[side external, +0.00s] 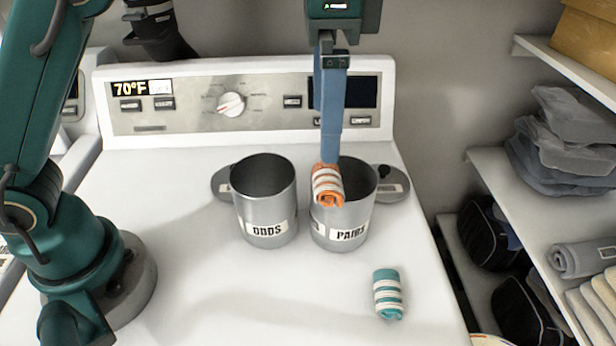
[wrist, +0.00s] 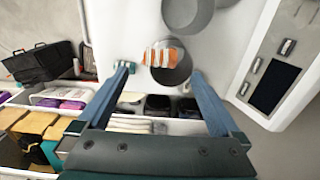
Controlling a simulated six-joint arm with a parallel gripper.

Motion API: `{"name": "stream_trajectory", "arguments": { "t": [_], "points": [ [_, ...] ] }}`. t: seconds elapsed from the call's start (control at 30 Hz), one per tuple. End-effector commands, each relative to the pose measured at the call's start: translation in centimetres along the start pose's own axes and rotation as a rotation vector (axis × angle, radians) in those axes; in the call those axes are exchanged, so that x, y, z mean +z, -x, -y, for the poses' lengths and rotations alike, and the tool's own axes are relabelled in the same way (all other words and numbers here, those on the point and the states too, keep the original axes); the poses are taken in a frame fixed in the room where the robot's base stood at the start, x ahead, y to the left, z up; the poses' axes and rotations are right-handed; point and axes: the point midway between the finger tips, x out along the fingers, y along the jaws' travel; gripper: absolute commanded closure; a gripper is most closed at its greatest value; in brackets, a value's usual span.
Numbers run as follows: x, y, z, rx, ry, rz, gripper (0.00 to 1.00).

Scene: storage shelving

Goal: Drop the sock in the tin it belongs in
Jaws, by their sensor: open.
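An orange-and-white striped rolled sock (side external: 328,186) is just below my gripper's fingertips, overlapping the left rim of the tin labelled PAIRS (side external: 343,222). In the wrist view the sock (wrist: 160,57) lies beyond the open fingers, apart from both, partly over that tin's mouth (wrist: 174,74). I cannot tell whether it touches the rim. My gripper (side external: 329,163) is open above; both fingers show in the wrist view (wrist: 162,70). The tin labelled ODDS (side external: 265,205) stands upright to the left, its mouth open. A teal-and-white striped rolled sock (side external: 388,294) lies on the white washer top in front of PAIRS.
The washer top (side external: 180,270) is clear at the front left. Its control panel (side external: 200,103) rises behind the tins. Lids (side external: 222,183) (side external: 394,186) lie beside and partly behind the tins. Shelves with folded cloths (side external: 560,150) and dark bags (side external: 490,235) stand at the right.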

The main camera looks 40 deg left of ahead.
Motion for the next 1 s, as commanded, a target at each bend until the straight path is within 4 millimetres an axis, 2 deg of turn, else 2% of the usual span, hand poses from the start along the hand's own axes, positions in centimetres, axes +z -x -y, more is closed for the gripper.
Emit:
{"name": "stream_trajectory", "arguments": {
  "t": [0.13, 0.27, 0.47, 0.67, 0.8, 1.0],
  "points": [
    [1.5, 1.1, 1.0, -0.016, 0.077, -0.046, 0.00],
    [3.9, 1.8, 2.1, -0.039, 0.186, -0.110, 0.00],
    [8.1, 1.6, 3.0, -0.080, 0.359, -0.214, 0.00],
    [12.4, -0.3, 2.9, -0.123, 0.528, -0.316, 0.00],
    [15.0, -2.5, 2.5, -0.152, 0.636, -0.381, 0.00],
    [17.1, -5.0, 2.0, -0.182, 0.734, -0.445, 0.00]
  ]
}}
